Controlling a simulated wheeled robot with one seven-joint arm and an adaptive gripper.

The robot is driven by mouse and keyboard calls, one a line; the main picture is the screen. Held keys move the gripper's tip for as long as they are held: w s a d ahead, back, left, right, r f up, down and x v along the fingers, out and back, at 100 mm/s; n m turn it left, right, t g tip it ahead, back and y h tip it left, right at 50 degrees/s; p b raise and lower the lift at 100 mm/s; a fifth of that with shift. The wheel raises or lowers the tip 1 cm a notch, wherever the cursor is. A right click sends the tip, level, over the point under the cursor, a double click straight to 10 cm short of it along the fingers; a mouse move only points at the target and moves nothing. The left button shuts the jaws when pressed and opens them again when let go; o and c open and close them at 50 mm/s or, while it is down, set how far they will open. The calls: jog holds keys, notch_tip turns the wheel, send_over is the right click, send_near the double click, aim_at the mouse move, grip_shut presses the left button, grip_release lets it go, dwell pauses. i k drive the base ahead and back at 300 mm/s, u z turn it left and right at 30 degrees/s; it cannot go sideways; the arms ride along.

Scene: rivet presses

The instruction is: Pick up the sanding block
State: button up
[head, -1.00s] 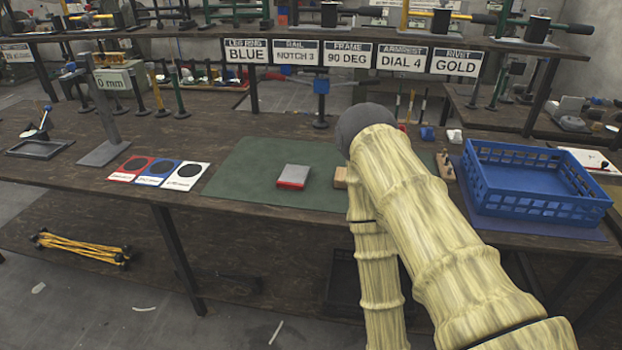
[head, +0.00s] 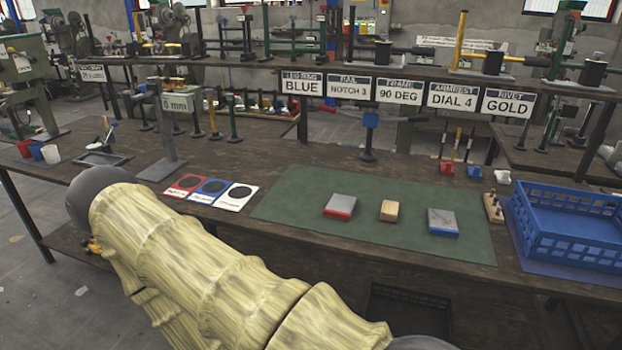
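Three small blocks lie apart in a row on the green mat (head: 290,205). One is a grey-topped block with a red lower edge (head: 340,206). The middle one is a smaller tan block (head: 389,210). The third is a grey-topped block with a blue lower edge (head: 443,222). I cannot tell for certain from the picture which of them is the sanding block. My gripper is not in view.
A blue crate (head: 570,240) stands at the right, with a small wooden peg holder (head: 493,207) beside it. Three round-marked cards (head: 210,189) and a grey post stand (head: 160,168) are left of the mat. A labelled shelf (head: 330,68) runs above the bench's back.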

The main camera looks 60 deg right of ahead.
aim_at(390, 209)
jog(key=u, duration=1.2)
jog(key=k, duration=2.05)
jog(key=z, duration=2)
